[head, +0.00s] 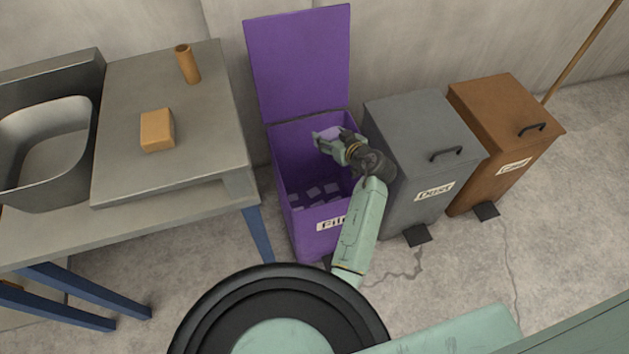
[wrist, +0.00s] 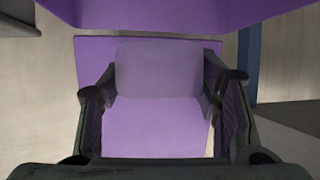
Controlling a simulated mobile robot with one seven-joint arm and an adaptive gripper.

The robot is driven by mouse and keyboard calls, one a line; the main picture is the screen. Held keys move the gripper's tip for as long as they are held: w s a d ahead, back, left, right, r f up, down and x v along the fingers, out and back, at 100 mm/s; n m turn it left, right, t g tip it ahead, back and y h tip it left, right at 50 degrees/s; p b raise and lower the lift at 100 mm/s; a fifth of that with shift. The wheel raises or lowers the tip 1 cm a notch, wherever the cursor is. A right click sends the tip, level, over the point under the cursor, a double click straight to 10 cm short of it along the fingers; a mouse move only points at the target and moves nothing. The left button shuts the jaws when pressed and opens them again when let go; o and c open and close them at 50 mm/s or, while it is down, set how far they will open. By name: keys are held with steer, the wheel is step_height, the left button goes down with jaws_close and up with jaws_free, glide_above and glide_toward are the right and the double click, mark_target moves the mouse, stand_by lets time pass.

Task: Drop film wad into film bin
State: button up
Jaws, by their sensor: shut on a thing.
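The film bin (head: 302,225) is purple, carries a partly hidden "Film" label, and stands with its lid (head: 300,62) raised against the wall. My gripper (head: 326,139) is over the bin's open mouth, reaching in from the right. It is shut on the film wad (head: 329,132), a pale, see-through piece between the fingers. In the wrist view the wad (wrist: 160,66) shows as a greyish, translucent block between both fingers of my gripper (wrist: 162,82), with purple bin surfaces around it. Several pale pieces (head: 314,192) lie inside the bin.
A grey bin (head: 420,130) and a brown bin (head: 505,120), both lidded shut, stand to the right. At left is a metal table (head: 200,150) with an orange block (head: 157,131), a brown cylinder (head: 187,64) and a sink basin (head: 45,150).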

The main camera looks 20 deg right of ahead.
steer(key=shift+s+a+f+b, duration=0.1)
steer(key=shift+f+b, duration=1.65)
steer(key=shift+b, duration=0.7)
step_height(320, 180, down, 3)
steer(key=b, duration=0.6)
steer(key=o, duration=0.8)
steer(key=shift+o, duration=0.2)
steer(key=v, duration=1.2)
